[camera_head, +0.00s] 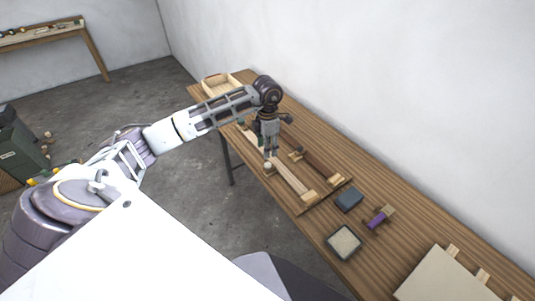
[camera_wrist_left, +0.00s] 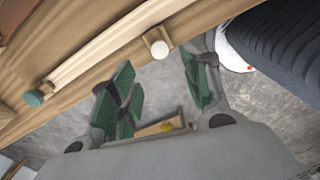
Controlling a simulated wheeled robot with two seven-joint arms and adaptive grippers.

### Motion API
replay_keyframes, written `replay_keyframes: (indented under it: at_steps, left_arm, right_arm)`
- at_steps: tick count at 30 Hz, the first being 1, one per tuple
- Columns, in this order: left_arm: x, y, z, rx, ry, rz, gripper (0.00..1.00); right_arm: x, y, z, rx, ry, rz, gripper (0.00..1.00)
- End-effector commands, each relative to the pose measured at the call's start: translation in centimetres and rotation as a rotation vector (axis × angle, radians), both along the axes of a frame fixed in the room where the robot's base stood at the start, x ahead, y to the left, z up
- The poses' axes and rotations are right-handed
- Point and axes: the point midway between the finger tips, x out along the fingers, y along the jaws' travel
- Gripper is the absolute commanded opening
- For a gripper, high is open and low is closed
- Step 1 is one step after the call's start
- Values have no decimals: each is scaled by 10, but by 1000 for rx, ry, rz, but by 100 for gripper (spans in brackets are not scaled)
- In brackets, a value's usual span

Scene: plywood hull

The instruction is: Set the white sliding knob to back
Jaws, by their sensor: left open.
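The white sliding knob (camera_head: 267,167) sits on a pale wooden rail (camera_head: 292,180) along the front edge of the bench. In the left wrist view the white knob (camera_wrist_left: 160,50) stands on a small wooden block at the rail's side. My left gripper (camera_head: 269,153) points down close to the white knob. In the left wrist view its green-padded fingers (camera_wrist_left: 158,86) are open with nothing between them. The knob shows just beyond the fingertips; I cannot tell whether they touch. My right gripper is not in view.
A teal knob (camera_wrist_left: 33,98) sits farther along the rail's side. A darker rail (camera_head: 320,164) runs parallel behind. A dark blue block (camera_head: 349,200), a purple-handled tool (camera_head: 379,218) and a square tray (camera_head: 329,243) lie nearer. An open wooden box (camera_head: 219,85) stands at the far end.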

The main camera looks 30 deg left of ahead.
Motion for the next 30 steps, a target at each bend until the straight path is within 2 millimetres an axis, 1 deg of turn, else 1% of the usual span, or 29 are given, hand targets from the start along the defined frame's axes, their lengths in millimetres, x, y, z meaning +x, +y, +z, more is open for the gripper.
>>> replay_keyframes:
  at_steps: [1, 4, 10, 30]
  left_arm:
    - [1, 0, 7, 0, -2, 0, 48]
    - [1, 0, 19, 0, -3, 0, 48]
    - [0, 0, 31, -1, -1, 0, 48]
    - [0, -2, 32, -5, -2, -2, 48]
  right_arm:
    - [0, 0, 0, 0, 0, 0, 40]
    - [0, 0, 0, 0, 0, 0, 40]
    - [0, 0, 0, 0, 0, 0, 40]
    - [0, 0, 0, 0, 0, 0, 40]
